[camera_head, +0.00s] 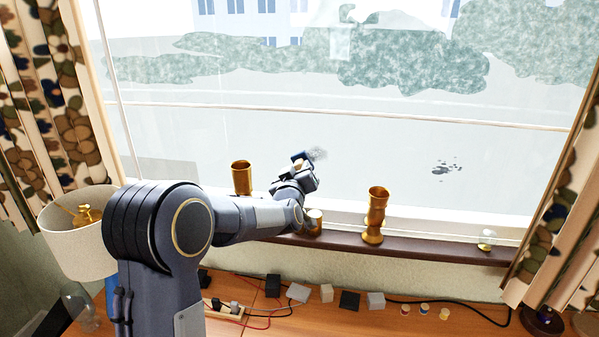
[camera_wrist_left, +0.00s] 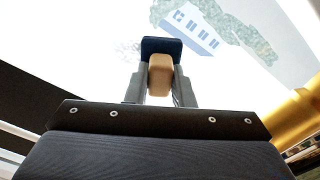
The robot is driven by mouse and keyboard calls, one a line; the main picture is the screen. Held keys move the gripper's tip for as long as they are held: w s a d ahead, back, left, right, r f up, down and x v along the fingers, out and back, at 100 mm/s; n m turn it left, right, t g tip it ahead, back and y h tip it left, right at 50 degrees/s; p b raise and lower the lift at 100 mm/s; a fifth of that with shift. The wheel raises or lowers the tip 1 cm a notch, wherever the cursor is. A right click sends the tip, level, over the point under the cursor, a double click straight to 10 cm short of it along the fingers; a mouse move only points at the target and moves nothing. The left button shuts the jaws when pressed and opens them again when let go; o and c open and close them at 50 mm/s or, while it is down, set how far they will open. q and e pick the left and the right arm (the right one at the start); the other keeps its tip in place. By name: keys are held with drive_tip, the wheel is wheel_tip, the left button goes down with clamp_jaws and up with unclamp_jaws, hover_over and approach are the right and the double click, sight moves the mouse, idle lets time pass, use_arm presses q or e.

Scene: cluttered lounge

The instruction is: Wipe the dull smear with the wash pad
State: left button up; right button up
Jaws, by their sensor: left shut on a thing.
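The wash pad (camera_head: 299,157) has a dark blue face and a tan grip block. My left gripper (camera_head: 298,168) is shut on it in front of the window. In the left wrist view the pad (camera_wrist_left: 161,46) stands upright between the fingers of my left gripper (camera_wrist_left: 160,80). A dull grey smear (camera_head: 317,154) is on the glass just right of the pad. It shows faintly left of the pad in the left wrist view (camera_wrist_left: 127,47). I cannot tell whether the pad touches the glass. My right gripper is not in view.
A lamp (camera_head: 80,235) stands left. Small blocks and cables lie on the table below.

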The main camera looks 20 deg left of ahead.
use_arm(q)
drive_tip(key=shift+w+a, duration=0.2)
drive_tip(key=shift+w, duration=0.45)
drive_tip(key=shift+d, duration=0.1)
drive_tip(key=shift+w+d+p, duration=0.15)
drive_tip(key=shift+w+d, duration=0.05)
drive_tip(key=shift+d, duration=0.65)
drive_tip(key=shift+w+d+p, duration=0.15)
drive_tip(key=shift+d, duration=0.7)
drive_tip(key=shift+w+d+p, duration=0.2)
drive_tip(key=shift+w+d, duration=0.1)
drive_tip(key=shift+d, duration=0.6)
drive_tip(key=shift+w+d+p, duration=0.2)
drive_tip(key=shift+w+d, duration=0.05)
drive_tip(key=shift+d, duration=0.6)
